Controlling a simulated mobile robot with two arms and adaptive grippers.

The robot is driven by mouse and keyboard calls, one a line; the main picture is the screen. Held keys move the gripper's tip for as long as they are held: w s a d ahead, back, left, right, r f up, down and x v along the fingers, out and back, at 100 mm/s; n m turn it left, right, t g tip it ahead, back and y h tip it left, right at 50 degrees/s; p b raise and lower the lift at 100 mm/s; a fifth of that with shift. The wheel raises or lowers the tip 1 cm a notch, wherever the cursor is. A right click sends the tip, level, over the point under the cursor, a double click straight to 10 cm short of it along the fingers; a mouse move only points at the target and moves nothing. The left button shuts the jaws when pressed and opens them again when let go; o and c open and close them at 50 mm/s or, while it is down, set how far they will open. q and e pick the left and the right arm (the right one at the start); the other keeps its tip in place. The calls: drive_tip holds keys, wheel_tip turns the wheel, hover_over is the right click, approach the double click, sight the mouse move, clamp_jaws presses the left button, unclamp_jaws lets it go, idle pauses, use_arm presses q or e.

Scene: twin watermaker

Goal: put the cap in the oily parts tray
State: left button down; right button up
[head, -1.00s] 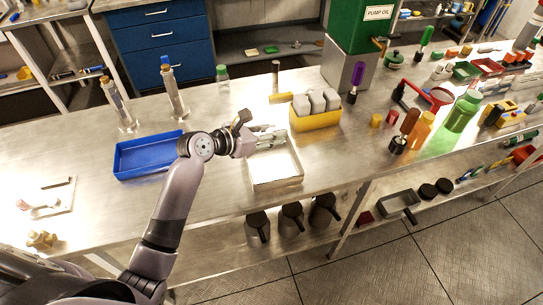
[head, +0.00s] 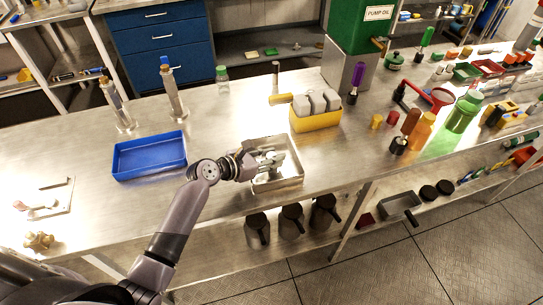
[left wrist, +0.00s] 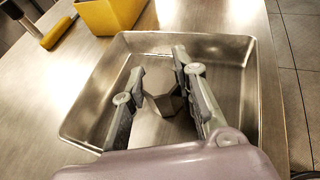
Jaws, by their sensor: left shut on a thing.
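The cap (left wrist: 166,103), a dark grey angular piece, sits between the fingertips of my left gripper (left wrist: 158,92) in the left wrist view. The gripper is shut on it. In the head view my left gripper (head: 275,160) is over the inside of a shallow steel tray (head: 292,184). The left wrist view shows the tray's rim (left wrist: 82,93) around the fingers and cap. I cannot tell whether the cap touches the tray floor. No label shows on this tray or on the blue tray (head: 150,155) to its left. My right gripper is not in view.
A yellow holder with grey blocks (head: 315,121) stands just behind and right of the steel tray. Two metal cylinders (head: 174,92) stand behind the blue tray. The bench between the two trays is mostly clear.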

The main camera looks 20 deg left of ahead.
use_arm(q)
drive_tip(key=c, duration=1.4)
unclamp_jaws()
drive_tip(key=shift+o, duration=0.6)
drive_tip(key=v, duration=1.1)
drive_tip(key=shift+s+a, duration=0.1)
drive_tip(key=shift+a, duration=0.05)
drive_tip(key=shift+s+a+r, duration=0.2)
drive_tip(key=shift+s, duration=0.1)
